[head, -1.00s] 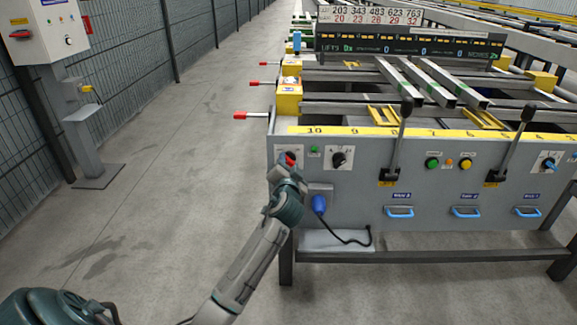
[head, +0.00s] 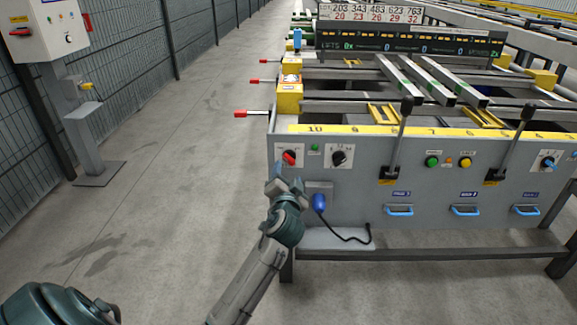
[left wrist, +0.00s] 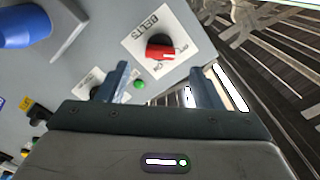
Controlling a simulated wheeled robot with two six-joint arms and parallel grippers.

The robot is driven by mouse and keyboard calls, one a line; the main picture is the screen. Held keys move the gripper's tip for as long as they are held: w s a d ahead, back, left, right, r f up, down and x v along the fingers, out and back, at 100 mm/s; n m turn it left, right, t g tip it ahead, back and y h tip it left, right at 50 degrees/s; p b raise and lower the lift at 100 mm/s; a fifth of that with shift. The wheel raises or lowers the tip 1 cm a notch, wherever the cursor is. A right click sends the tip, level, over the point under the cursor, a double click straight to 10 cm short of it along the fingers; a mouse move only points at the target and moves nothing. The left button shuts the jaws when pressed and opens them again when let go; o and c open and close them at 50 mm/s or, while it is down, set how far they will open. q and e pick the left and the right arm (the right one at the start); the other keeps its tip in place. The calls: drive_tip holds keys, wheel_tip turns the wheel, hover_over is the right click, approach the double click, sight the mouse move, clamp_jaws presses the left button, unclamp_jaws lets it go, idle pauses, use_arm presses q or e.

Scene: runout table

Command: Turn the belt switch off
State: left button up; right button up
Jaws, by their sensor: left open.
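The belt switch is a red rotary knob (head: 289,157) on a white plate at the left end of the grey panel. In the left wrist view the knob (left wrist: 160,52) sits under the word BELTS, its red bar slanted on a black base. The small position marks are too blurred for me to tell its setting. My left gripper (head: 284,178) is open and empty, just below and in front of the knob. In the left wrist view its two fingertips (left wrist: 167,72) are spread, with the knob beyond the gap, apart from both. My right gripper is out of view.
A green lamp (head: 314,147) and a black rotary knob (head: 339,157) sit right of the switch. A blue plug (head: 319,203) with a black cable is below. Black levers (head: 397,140) stand farther right. Red-tipped handles (head: 241,114) stick out left.

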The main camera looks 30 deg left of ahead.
use_arm(q)
drive_tip(key=shift+v, duration=2.25)
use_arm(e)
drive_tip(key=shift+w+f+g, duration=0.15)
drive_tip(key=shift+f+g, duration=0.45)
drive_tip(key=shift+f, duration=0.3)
